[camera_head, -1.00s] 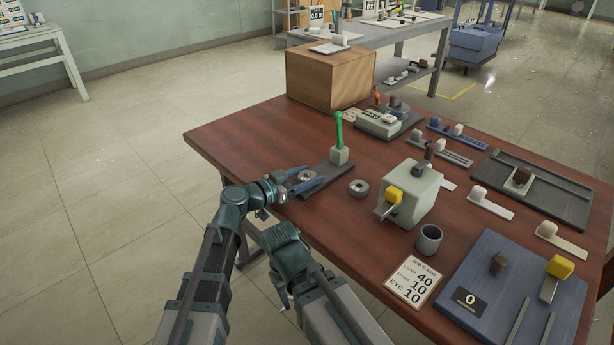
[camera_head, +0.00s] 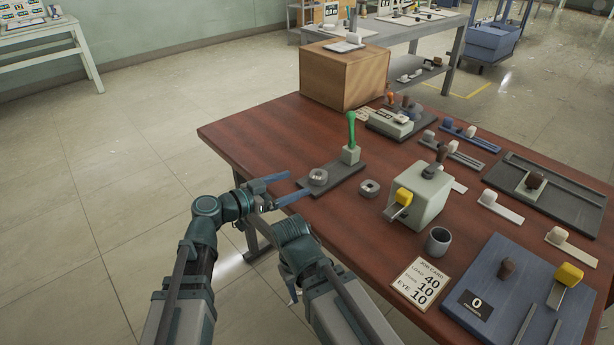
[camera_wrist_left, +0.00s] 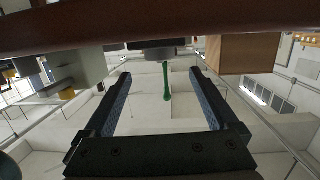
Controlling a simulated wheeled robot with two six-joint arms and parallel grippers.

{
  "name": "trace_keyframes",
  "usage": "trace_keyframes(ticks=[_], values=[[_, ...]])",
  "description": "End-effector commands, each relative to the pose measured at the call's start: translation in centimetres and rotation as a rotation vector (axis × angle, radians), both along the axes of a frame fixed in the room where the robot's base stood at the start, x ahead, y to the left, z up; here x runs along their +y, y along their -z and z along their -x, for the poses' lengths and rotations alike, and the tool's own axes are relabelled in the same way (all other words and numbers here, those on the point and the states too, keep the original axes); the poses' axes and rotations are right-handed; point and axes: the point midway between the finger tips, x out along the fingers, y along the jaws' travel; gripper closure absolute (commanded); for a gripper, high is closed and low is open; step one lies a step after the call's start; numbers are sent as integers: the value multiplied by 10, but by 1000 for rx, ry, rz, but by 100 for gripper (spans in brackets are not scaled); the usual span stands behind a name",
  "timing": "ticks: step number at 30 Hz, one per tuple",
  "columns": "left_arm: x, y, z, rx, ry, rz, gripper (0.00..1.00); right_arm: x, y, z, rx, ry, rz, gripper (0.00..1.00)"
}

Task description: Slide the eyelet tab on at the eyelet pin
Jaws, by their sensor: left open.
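My left gripper (camera_head: 300,182) is open and empty at the table's near left edge, its blue fingertips just short of a grey ring (camera_head: 318,177). That ring sits on a dark base plate (camera_head: 338,175) with a green-handled lever (camera_head: 351,130) at its far end. In the left wrist view nothing is between the fingers (camera_wrist_left: 160,73); the green handle (camera_wrist_left: 166,82) shows beyond them. A second grey ring (camera_head: 369,188) lies on the table to the right. I cannot tell which parts are the eyelet tab and pin. My right arm is folded near the front; its fingers are not clear.
A grey box with a yellow-knobbed lever (camera_head: 424,192), a grey cup (camera_head: 438,241) and a job card (camera_head: 421,283) stand right of my arms. A blue board (camera_head: 500,285) lies at the right front. Bare wood (camera_head: 262,142) lies at the left.

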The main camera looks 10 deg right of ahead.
Motion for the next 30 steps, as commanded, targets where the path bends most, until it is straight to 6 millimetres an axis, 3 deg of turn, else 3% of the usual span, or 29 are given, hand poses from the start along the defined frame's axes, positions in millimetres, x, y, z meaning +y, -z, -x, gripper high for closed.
trace_keyframes(ticks=[3,10,30], values=[[18,-4,12,-1,-2,1,7,0,-4,0,0,0,0,50],[35,-6,20,-1,-1,1,7,0,-6,0,0,0,0,50],[36,-6,21,0,0,1,7,0,-6,0,0,0,0,50]])
